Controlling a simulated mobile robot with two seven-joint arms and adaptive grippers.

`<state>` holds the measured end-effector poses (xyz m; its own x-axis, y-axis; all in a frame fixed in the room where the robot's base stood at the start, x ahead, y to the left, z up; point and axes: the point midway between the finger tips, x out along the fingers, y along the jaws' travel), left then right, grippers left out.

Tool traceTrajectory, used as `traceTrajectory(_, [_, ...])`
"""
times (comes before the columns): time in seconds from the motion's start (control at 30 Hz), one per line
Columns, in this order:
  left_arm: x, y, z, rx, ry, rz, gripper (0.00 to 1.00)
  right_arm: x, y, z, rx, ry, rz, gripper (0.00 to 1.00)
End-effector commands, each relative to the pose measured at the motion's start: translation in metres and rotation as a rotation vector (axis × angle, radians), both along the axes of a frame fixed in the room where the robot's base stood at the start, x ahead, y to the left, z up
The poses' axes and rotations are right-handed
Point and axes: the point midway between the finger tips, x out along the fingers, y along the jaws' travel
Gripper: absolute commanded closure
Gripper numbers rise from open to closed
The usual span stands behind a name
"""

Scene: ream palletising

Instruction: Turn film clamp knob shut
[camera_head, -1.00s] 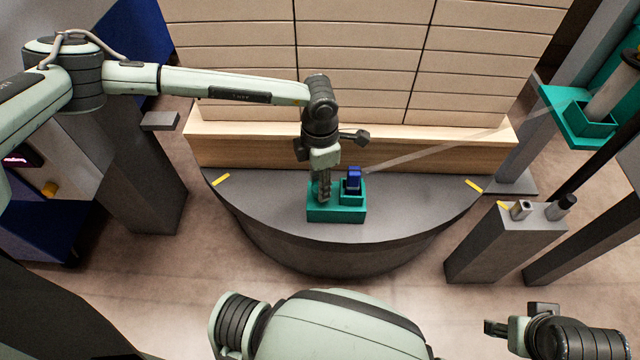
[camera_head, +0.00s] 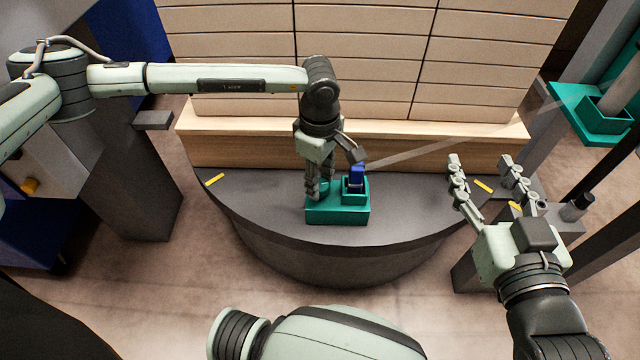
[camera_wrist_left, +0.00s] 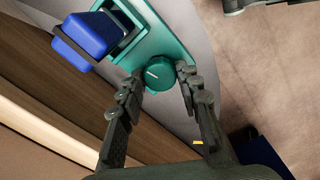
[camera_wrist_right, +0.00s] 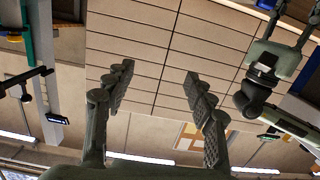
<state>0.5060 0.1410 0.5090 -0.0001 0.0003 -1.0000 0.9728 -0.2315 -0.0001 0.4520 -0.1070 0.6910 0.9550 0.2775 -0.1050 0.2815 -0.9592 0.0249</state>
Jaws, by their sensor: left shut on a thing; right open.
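The teal film clamp (camera_head: 338,214) sits on the round grey turntable in the head view. Its blue jaw block (camera_head: 357,175) stands on the right, and also shows in the left wrist view (camera_wrist_left: 88,38). The round teal knob (camera_wrist_left: 158,75) has a pale line across its top and sits beside the block. My left gripper (camera_head: 318,192) points down over the clamp's left side. Its fingers are shut on the knob, one on each side, in the left wrist view. My right gripper (camera_head: 481,165) is open and empty, raised near the turntable's right edge.
A tall stack of beige reams (camera_head: 360,65) on a wooden pallet (camera_head: 260,150) stands behind the clamp. A translucent film strip (camera_head: 470,127) runs from the clamp toward a teal carriage (camera_head: 590,122) at right. A grey post (camera_head: 565,215) stands behind my right gripper.

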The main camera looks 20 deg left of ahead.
Motion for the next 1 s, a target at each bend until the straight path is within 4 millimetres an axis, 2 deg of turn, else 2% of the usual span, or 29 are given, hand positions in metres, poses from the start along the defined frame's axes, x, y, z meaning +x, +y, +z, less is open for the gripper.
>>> traceTrajectory(0.2, [0.001,0.000,-0.002,0.000,-0.002,-0.149,0.95,-0.008,0.024,0.056,0.128,-0.260,0.050,0.45])
traceTrajectory(0.4, [0.001,0.000,-0.001,0.000,-0.002,-0.237,0.95,-0.021,0.031,0.091,0.209,-0.413,0.073,0.45])
traceTrajectory(0.7, [0.000,0.000,0.001,0.000,-0.001,-0.286,0.95,-0.023,0.029,0.101,0.226,-0.473,0.070,0.45])
traceTrajectory(1.0, [0.000,0.000,0.001,0.000,-0.001,-0.289,0.95,-0.023,0.028,0.102,0.226,-0.475,0.070,0.45])
